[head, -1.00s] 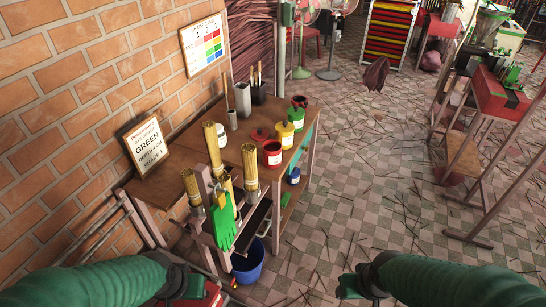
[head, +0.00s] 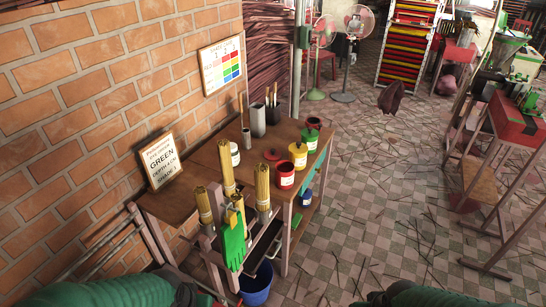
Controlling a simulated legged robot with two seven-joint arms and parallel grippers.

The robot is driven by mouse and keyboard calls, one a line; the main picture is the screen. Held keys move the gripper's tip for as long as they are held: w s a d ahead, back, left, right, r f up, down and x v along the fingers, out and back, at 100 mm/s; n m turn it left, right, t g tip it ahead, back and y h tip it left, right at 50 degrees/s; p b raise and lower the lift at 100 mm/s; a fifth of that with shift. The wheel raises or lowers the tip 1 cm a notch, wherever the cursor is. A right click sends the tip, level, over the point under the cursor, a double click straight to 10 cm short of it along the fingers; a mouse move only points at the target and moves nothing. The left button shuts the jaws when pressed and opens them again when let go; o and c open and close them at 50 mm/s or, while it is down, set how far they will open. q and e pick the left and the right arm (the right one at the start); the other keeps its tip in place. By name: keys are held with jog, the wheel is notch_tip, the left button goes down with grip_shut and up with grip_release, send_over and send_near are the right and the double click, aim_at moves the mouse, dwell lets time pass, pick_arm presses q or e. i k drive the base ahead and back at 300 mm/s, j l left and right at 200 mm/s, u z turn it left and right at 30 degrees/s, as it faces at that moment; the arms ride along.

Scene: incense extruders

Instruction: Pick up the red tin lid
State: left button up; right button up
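The red tin lid (head: 272,154) lies flat on the brown wooden table (head: 180,200), just left of the yellow tin (head: 298,155) and behind the red tin (head: 286,176). The red tin is open at the top and has a white label. My green-sleeved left arm (head: 105,292) comes in at the bottom left and my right arm (head: 420,294) at the bottom right. Both are well short of the table top. The fingers of both grippers are out of view.
A green tin (head: 310,138), a white jar (head: 235,154) and holders with sticks (head: 258,120) stand on the table. Bundles of yellow sticks (head: 262,187) and a green glove (head: 233,240) are at its near end. A blue bucket (head: 256,285) stands below. The floor to the right is fairly open.

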aim_at(272, 155)
jog(key=i+l+z, duration=0.1)
jog(key=z, duration=0.3)
jog(key=i+z, duration=0.2)
jog(key=z, duration=0.15)
jog(key=i, duration=1.25)
jog(key=i+l+u, duration=0.1)
jog(key=i, duration=1.1)
jog(key=i+u, duration=0.2)
jog(key=u, duration=0.15)
jog(key=i+l+u, duration=0.1)
jog(key=u, duration=0.3)
jog(key=i+l+u, duration=0.15)
jog(key=u, duration=0.2)
jog(key=i, duration=0.05)
